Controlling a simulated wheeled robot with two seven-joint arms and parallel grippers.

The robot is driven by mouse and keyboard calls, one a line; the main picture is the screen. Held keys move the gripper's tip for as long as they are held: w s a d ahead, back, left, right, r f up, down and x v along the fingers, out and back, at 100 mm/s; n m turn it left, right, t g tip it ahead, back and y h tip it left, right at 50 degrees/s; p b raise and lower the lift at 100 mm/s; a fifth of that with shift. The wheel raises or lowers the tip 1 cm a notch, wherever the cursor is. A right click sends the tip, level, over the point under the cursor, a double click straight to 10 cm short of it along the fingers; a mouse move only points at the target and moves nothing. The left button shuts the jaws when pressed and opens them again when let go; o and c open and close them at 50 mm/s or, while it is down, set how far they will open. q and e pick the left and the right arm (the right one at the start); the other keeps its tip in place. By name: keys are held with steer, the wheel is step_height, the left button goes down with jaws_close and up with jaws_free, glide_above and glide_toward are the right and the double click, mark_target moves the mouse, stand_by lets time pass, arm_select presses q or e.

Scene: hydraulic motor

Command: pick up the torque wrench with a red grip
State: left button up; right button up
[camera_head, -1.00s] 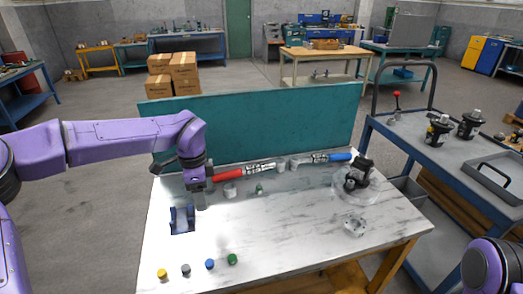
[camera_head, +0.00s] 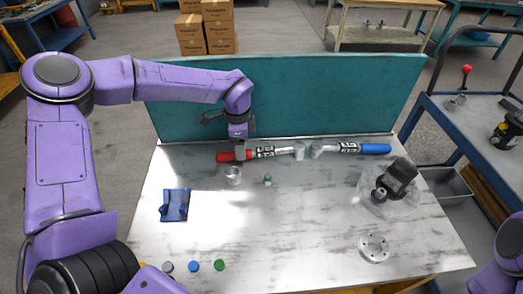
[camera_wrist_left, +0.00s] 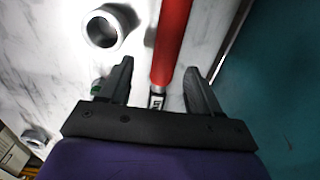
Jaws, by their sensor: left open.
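The torque wrench with the red grip (camera_head: 229,156) lies near the back of the table, in front of the teal panel. Its shaft runs to the right. In the left wrist view its red grip (camera_wrist_left: 172,40) passes between the fingers. My left gripper (camera_head: 240,152) is open over the red grip. In the left wrist view the two dark fingers of my left gripper (camera_wrist_left: 157,85) stand apart on either side of the wrench. Whether they touch it cannot be told. A blue-gripped torque wrench (camera_head: 374,149) lies to the right. Only part of my right arm shows, at the lower right.
The teal panel (camera_head: 300,95) rises behind the wrenches. A metal ring (camera_head: 233,175) and a small green-topped part (camera_head: 267,180) lie close in front. A blue holder (camera_head: 174,204) stands at left, a dark motor part (camera_head: 396,180) at right. The table's middle is clear.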

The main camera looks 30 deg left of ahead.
arm_select(q)
steer(key=f, duration=0.3)
steer(key=f+p, duration=0.1)
steer(key=shift+w+f, duration=0.25)
steer(key=shift+w, duration=0.15)
jaws_close()
steer(key=shift+r, duration=0.2)
steer(key=shift+w+r+b, duration=0.1)
steer(key=shift+r+b, duration=0.2)
steer(key=shift+b, duration=0.1)
steer(key=s+d+r+b, duration=0.5)
steer(key=s+d+r, duration=0.4)
steer(key=d+r, duration=0.2)
steer(key=shift+r, duration=0.6)
steer(key=shift+a, duration=0.1)
